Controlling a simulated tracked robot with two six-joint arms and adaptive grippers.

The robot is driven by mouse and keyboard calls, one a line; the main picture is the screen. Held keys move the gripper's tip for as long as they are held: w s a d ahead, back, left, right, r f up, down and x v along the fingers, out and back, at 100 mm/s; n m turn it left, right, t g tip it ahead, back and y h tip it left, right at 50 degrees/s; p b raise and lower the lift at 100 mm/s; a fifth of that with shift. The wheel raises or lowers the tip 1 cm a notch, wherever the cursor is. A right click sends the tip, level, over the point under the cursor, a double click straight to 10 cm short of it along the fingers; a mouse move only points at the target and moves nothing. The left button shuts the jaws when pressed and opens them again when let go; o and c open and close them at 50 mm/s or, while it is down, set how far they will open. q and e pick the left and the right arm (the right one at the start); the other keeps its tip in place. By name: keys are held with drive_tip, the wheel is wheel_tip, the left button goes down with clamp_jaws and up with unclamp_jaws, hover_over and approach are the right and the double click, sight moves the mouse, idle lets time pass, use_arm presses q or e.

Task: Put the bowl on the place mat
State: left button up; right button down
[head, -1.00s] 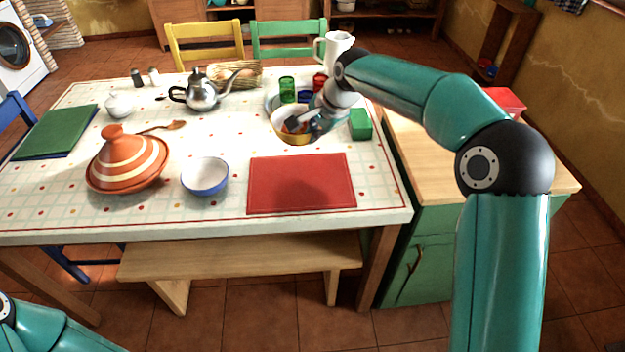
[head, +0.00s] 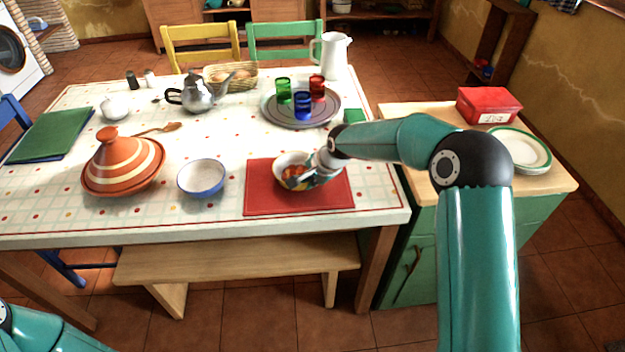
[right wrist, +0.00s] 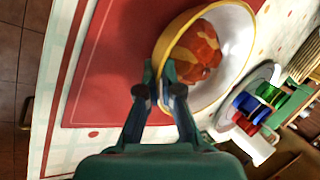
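The bowl (head: 293,160), yellow outside and white inside with orange-red food in it, is over the red place mat (head: 258,195), near its middle. I cannot tell whether its base touches the mat. My right gripper (head: 302,181) is shut on the bowl's near rim. In the right wrist view, the fingertips (right wrist: 158,82) pinch the yellow rim of the bowl (right wrist: 240,50), with the mat (right wrist: 110,55) beside and beneath it. Of my left arm only a part shows at the bottom left; its gripper is out of view.
A blue-and-white bowl (head: 202,179) and an orange tagine (head: 120,165) stand left of the mat. A round tray (head: 270,112) with green, blue and red glasses is behind it. A white pitcher (head: 332,58) stands at the back. The wooden counter (head: 420,185) is to the right.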

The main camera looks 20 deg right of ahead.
drive_tip(key=shift+r, duration=0.1)
drive_tip(key=c, duration=1.8)
unclamp_jaws()
drive_tip(key=o, duration=0.5)
drive_tip(key=v, duration=1.2)
